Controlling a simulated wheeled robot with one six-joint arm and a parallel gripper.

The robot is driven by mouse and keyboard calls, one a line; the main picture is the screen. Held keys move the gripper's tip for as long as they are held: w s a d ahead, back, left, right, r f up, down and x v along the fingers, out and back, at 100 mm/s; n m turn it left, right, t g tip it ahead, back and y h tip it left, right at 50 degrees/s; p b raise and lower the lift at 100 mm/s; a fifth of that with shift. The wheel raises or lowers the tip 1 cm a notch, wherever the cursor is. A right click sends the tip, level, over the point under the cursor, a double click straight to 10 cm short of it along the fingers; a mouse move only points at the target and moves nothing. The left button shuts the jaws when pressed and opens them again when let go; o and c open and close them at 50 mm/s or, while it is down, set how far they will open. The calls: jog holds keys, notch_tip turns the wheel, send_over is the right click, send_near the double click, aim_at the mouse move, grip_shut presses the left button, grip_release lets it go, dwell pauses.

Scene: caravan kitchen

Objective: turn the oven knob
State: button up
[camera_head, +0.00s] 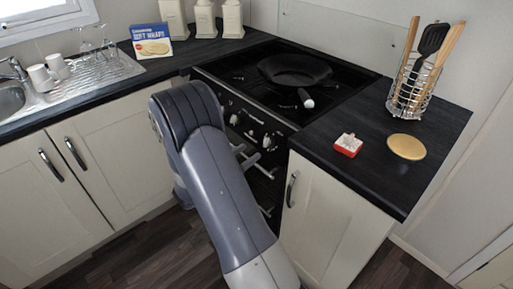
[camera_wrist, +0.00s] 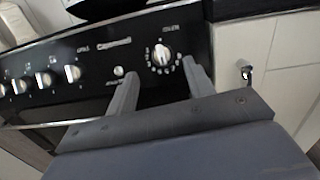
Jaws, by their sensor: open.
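The black oven front shows in the wrist view with a row of silver knobs. The oven knob (camera_wrist: 161,53), with a white dial scale around it, is at the right of the row, its pointer roughly upright. My gripper (camera_wrist: 159,68) is open and empty. Its two grey fingers point at the panel, one to each side of this knob in the picture; I cannot tell whether they touch anything. In the head view my arm reaches to the cooker (camera_head: 262,125) and hides part of its front.
A small button (camera_wrist: 119,71) is beside the left finger. More knobs (camera_wrist: 72,73) are further left. A frying pan (camera_head: 294,70) is on the hob. The right worktop holds a red-and-white box (camera_head: 348,145), a round tan disc (camera_head: 407,147) and a utensil rack (camera_head: 411,101).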

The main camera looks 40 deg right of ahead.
aim_at(265, 141)
jog(key=shift+s+a, duration=0.15)
jog(key=shift+a, duration=1.3)
jog(key=shift+d, duration=0.1)
jog(key=d, duration=0.7)
jog(key=w+d, duration=0.1)
jog(key=d, duration=0.2)
jog(key=shift+w+d+r+p, duration=0.1)
jog(key=shift+d+r+p, duration=0.05)
jog(key=shift+d+p, duration=0.2)
jog(key=shift+m+g, duration=0.3)
jog(key=shift+m, duration=0.1)
jog(key=shift+m+g+b, duration=0.3)
jog(key=shift+m+b, duration=0.05)
jog(key=shift+m, duration=0.35)
